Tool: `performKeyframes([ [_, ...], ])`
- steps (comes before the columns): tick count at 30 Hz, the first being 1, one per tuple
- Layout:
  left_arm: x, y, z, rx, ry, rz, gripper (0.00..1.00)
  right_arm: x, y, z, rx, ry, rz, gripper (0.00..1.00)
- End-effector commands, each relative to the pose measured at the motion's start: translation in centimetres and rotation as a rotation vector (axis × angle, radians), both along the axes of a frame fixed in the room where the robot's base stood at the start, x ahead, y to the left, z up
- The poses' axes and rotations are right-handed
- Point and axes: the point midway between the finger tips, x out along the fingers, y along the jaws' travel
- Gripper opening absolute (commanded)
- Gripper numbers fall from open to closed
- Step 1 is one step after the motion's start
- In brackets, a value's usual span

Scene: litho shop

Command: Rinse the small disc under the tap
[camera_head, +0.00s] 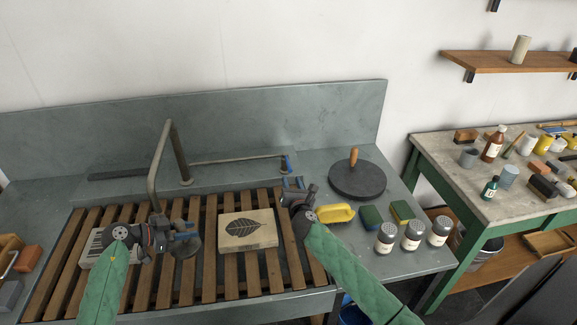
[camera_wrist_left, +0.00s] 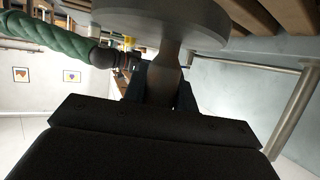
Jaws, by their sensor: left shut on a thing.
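My left gripper (camera_head: 182,237) is shut on the handle (camera_wrist_left: 163,80) of the small disc, over the slatted sink. The small grey disc (camera_head: 187,250) shows partly behind the gripper; its round face (camera_wrist_left: 165,15) fills the top of the left wrist view. The tap (camera_head: 168,145) is a bent metal pipe whose spout comes down just left of and behind the left gripper. I see no water at it. Its long lever (camera_head: 240,159) ends in a blue grip (camera_head: 286,164). My right gripper (camera_head: 293,184) is just below that grip; its jaws are too small to judge.
A stone with a leaf drawing (camera_head: 248,230) and a striped pale block (camera_head: 97,247) lie on the wooden slats (camera_head: 205,270). A large disc with a wooden handle (camera_head: 357,180), a yellow sponge (camera_head: 337,214), green blocks and several shaker jars (camera_head: 413,236) stand to the right.

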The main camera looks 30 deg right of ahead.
Motion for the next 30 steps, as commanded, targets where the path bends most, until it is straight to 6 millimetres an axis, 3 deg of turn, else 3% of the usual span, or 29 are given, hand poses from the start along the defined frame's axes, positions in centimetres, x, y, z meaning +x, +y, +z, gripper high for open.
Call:
performKeyframes([
  [11,0.0,0.0,0.2,-0.002,-0.002,0.0,0.0,0.5,-0.8,-1.2,-0.081,0.041,-0.052,0.35],
  [30,0.0,0.0,0.2,-0.002,-0.002,0.0,0.0,8.5,-3.6,-1.2,-0.078,0.041,-0.051,0.35],
])
